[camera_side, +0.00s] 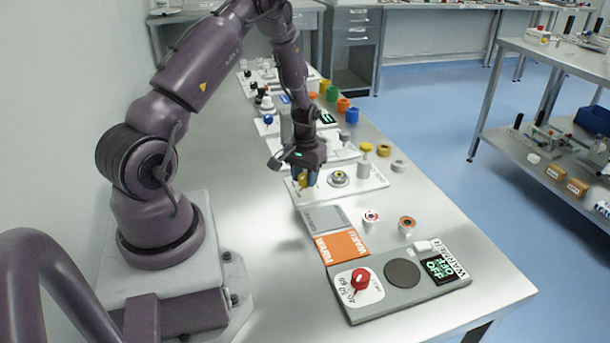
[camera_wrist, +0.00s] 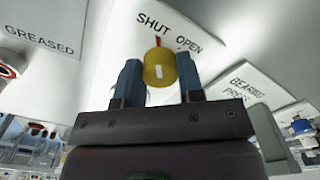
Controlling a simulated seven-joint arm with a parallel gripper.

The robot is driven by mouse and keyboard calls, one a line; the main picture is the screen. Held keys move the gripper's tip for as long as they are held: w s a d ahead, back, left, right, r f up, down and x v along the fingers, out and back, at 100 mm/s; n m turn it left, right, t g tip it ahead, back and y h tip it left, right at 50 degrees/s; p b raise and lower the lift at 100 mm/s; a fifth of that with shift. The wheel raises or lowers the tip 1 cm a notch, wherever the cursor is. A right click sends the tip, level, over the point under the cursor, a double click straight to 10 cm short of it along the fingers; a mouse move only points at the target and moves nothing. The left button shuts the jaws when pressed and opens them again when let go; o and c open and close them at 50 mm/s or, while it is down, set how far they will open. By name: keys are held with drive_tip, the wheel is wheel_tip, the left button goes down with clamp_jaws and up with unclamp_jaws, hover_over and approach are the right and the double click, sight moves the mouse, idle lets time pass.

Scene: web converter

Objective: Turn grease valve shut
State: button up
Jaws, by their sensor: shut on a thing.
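The grease valve has a yellow knob (camera_wrist: 159,68) with a white mark on its face; it stands on a white plate (camera_wrist: 205,18) printed SHUT and OPEN. A thin red pointer (camera_wrist: 158,41) shows above the knob, close to the word SHUT. My gripper (camera_wrist: 160,75) has its two blue fingers on either side of the knob and is shut on it. In the side view the yellow knob (camera_side: 302,180) shows small between the fingers of my gripper (camera_side: 306,177), at the left end of the white plate. The fingers partly hide it there.
A bearing in a holder (camera_side: 338,178) stands just right of the knob. A grey pad (camera_side: 325,217) and an orange pad (camera_side: 342,246) lie in front. The warmer (camera_side: 395,302) is at the near end. Several coloured caps line the right edge.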

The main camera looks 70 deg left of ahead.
sight(305, 176)
drive_tip(key=shift+n, duration=0.5)
drive_tip(key=o, duration=0.9)
drive_tip(key=shift+r, duration=0.1)
wheel_tip(305, 176, up, 13)
drive_tip(key=shift+f, duration=0.1)
